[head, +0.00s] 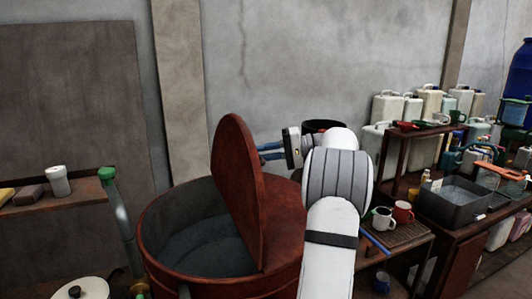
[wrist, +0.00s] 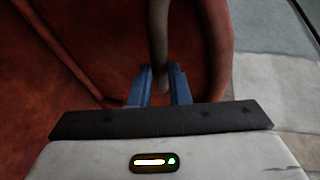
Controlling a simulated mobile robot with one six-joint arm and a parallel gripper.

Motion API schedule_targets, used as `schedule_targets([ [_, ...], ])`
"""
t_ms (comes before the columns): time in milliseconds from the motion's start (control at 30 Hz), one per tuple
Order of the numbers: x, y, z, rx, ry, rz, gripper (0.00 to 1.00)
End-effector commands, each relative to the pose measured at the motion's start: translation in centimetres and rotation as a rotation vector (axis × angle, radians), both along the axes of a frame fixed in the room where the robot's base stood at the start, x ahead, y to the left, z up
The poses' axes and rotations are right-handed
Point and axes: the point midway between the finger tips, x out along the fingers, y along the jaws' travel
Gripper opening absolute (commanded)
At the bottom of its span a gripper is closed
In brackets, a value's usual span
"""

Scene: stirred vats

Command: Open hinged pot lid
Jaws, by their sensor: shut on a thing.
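The pot is a big round rust-red vat (head: 160,262) in the middle of the head view. Its lid (head: 238,185) stands steeply upright across the top, and the grey inside shows to its left. My gripper (head: 268,152) is at the lid's right side, with its blue fingers pointing left. In the wrist view my gripper (wrist: 160,88) has its two blue fingers closed around a dark bar-like handle (wrist: 158,45) in front of the red lid surface (wrist: 190,60). The lid hides the handle in the head view.
A shelf (head: 50,195) with a white cup (head: 59,182) stands at left. A green-topped pipe (head: 108,185) rises beside the vat. At right are a low table with mugs (head: 402,212), a grey basin (head: 455,200) and several canisters (head: 388,106). A wall stands behind.

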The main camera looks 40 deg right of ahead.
Motion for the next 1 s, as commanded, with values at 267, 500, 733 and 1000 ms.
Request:
schedule_targets([
  [267,0.05,0.23,-2.06,0.005,0.038,0.014,0.28],
  [500,0.06,0.20,-1.86,0.004,0.037,0.011,0.38],
  [733,0.04,0.19,-1.63,0.003,0.034,0.011,0.38],
  [1000,0.02,0.20,-1.38,0.002,0.031,0.010,0.38],
])
